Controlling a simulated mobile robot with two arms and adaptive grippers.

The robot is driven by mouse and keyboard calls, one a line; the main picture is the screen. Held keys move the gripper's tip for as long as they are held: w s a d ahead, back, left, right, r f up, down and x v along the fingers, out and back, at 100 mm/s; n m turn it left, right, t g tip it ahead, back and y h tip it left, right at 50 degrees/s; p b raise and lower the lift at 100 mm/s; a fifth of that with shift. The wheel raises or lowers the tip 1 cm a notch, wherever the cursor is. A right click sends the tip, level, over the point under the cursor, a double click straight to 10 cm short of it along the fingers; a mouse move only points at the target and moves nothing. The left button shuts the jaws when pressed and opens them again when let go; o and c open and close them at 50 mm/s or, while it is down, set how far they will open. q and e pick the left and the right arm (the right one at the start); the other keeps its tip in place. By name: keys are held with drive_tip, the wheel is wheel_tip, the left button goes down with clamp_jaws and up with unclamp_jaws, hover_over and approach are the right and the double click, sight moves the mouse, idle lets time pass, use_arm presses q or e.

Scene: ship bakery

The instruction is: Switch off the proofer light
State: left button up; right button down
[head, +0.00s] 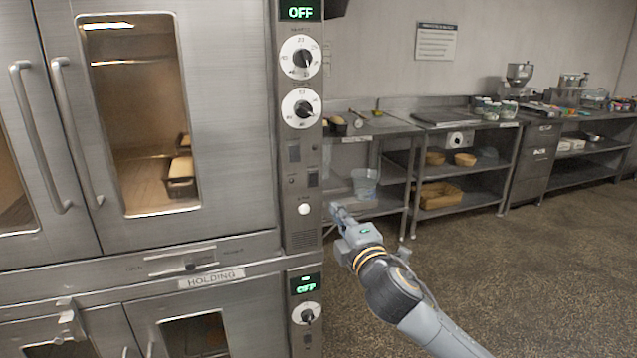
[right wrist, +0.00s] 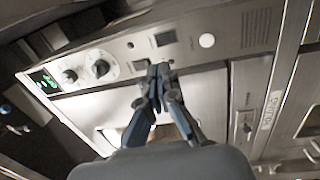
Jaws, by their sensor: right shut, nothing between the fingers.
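The proofer (head: 225,120) is the steel cabinet at left. A bright strip (head: 107,26) glows at the top behind its door window, and the inside is lit. Its control panel (head: 298,235) carries two knobs, dark switches (head: 312,178) and (head: 293,152), and a round white button or lamp (head: 304,209). In the right wrist view the dark switch (right wrist: 165,38) and white round part (right wrist: 207,40) also show. My right gripper (head: 338,210) is shut and empty, just right of the panel; its fingertips (right wrist: 160,70) appear apart from the switch. My left gripper is out of view.
A lower unit marked HOLDING (head: 212,279) sits below with its own display and knob (head: 306,313). The upper display (head: 300,10) reads OFF. Steel benches (head: 400,128) with bowls and jars line the back wall. The floor (head: 540,270) at right is clear.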

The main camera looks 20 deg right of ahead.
sight(315, 176)
drive_tip(key=w, duration=0.4)
drive_tip(key=w+r+p, duration=0.1)
drive_tip(key=w, duration=0.8)
drive_tip(key=shift+a+r+p, duration=0.25)
drive_tip(key=shift+p, duration=0.15)
drive_tip(key=shift+s, duration=0.1)
drive_tip(key=p, duration=0.1)
drive_tip(key=r+p, duration=0.1)
drive_tip(key=shift+w+p, duration=0.2)
drive_tip(key=shift+p, duration=0.2)
drive_tip(key=shift+f+b, duration=0.4)
